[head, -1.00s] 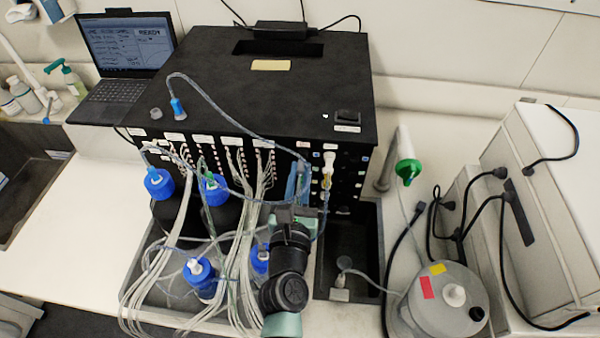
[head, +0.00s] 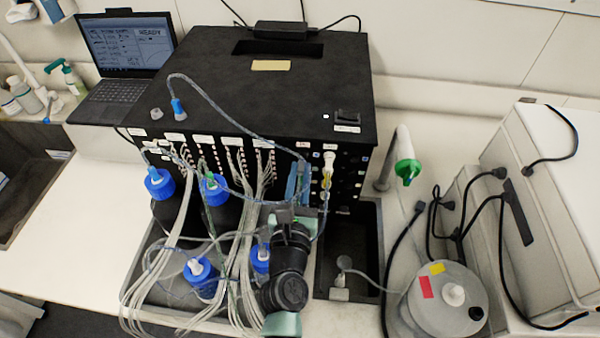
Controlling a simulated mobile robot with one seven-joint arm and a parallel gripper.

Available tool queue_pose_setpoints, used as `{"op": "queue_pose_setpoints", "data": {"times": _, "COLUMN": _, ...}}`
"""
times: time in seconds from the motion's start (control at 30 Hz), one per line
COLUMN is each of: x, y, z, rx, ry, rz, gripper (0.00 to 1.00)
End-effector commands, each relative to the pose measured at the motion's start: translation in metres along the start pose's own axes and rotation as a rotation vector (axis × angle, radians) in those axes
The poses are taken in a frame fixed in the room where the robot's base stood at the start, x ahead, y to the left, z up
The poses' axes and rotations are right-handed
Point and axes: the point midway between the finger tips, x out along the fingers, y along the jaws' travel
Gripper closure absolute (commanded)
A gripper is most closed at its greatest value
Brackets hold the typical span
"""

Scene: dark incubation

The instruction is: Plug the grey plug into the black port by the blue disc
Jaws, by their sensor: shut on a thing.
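The black box (head: 268,95) carries a front panel with rows of ports, and the black ports (head: 345,185) at its right end are small. Small pale and bluish discs show among them; I cannot tell for certain which is the blue disc. My gripper (head: 298,208) is in front of the right part of the panel, just below an upright blue part (head: 297,182). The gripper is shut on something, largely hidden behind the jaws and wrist. I cannot make out the grey plug or whether it touches a port. A yellow-and-white fitting (head: 327,168) sits just right of the gripper.
Bundled clear tubes (head: 240,265) and blue-capped bottles (head: 160,183) crowd the left of my arm. A dark basin (head: 355,245) and a green-tipped tap (head: 407,170) lie right. A grey round vessel (head: 440,310) stands at the front right.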

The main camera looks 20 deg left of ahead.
Motion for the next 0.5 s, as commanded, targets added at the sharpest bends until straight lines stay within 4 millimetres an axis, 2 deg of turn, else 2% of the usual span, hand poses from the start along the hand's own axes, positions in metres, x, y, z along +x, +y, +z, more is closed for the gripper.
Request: {"op": "queue_pose_setpoints", "data": {"times": 0.5, "x": 0.0089, "y": 0.0, "z": 0.0003, "rx": 0.001, "ry": 0.0, "rz": -0.001, "gripper": 1.0}}
